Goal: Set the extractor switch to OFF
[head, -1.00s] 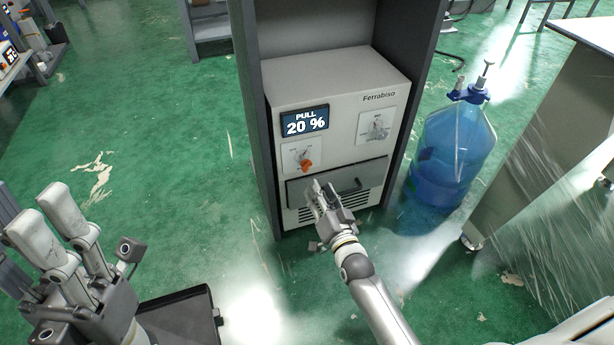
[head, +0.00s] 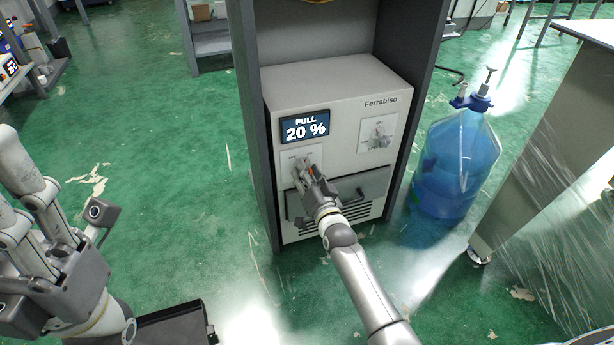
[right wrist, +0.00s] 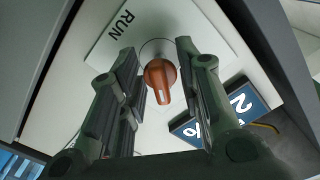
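The grey extractor unit (head: 340,90), marked Ferrabiso, stands in a dark open cabinet. Its display (head: 305,127) reads PULL 20 %. The orange-red rotary switch (right wrist: 161,77) sits on a white plate (right wrist: 112,38) with the word RUN; the OFF mark cannot be read. In the head view my right gripper (head: 306,172) is at this plate and mostly hides the switch. In the right wrist view its two fingers (right wrist: 156,52) are open, one on each side of the switch, with gaps to it. My left gripper (head: 8,182) is at the left edge, away from the unit; its opening is unclear.
A second, grey knob (head: 379,138) is on the unit's upper right. A drawer-like panel with a handle (head: 350,195) lies below the switch. A blue bottle (head: 457,165) stands right of the cabinet, beside a wrapped metal bench (head: 550,150).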

